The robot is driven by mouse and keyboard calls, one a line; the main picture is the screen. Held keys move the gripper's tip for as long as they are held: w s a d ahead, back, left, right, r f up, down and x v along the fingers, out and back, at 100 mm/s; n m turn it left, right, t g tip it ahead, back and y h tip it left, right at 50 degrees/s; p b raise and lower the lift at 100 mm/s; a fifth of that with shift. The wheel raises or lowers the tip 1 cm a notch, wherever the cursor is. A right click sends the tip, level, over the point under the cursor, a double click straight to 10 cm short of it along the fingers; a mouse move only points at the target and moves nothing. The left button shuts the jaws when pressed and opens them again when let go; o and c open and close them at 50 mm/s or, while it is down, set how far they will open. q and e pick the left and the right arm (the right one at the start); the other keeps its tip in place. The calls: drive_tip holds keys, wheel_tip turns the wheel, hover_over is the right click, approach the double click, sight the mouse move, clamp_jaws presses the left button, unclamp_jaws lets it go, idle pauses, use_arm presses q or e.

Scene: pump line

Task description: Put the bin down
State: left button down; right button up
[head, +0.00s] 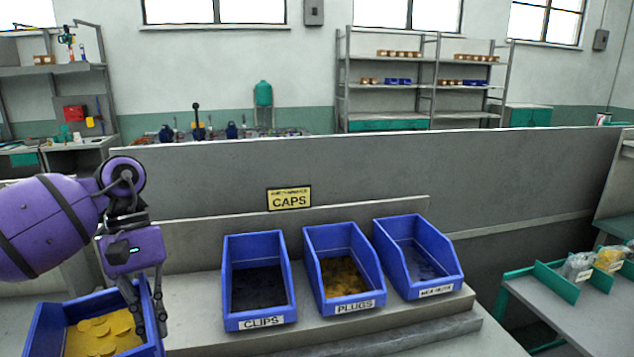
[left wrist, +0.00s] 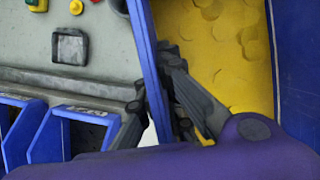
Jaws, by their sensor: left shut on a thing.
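A blue bin (head: 38,322) full of yellow round caps (head: 100,335) is at the lower left of the head view, partly cut off by the frame. My left gripper (head: 149,312) reaches down over its right wall, one finger on each side, and is shut on that wall. In the left wrist view the fingers straddle the bin's blue wall (left wrist: 148,60), with the yellow caps (left wrist: 215,50) to the right of it. The bin's underside is out of sight, so I cannot tell whether it touches anything. My right gripper is not in view.
Blue bins labelled CLIPS (head: 258,322), PLUGS (head: 355,308) and a third bin (head: 436,290) stand on a grey stepped ledge. A yellow CAPS sign (head: 289,198) is behind them. Bare ledge (head: 195,300) lies between my gripper and the CLIPS bin. A side table (head: 590,310) stands right.

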use_arm(q)
drive_tip(key=s+d+f+m+y+p, duration=0.2)
drive_tip(key=s+d+m+p, duration=0.2)
drive_tip(key=s+d, duration=0.6)
drive_tip(key=s+m, duration=0.1)
drive_tip(key=m, duration=0.1)
drive_tip(key=shift+f+m+g+y+p, duration=0.15)
drive_tip(key=shift+m+g+y+p, duration=0.15)
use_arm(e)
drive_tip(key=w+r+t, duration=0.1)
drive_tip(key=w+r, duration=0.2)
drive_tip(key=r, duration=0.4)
use_arm(q)
drive_tip(key=shift+d, duration=0.1)
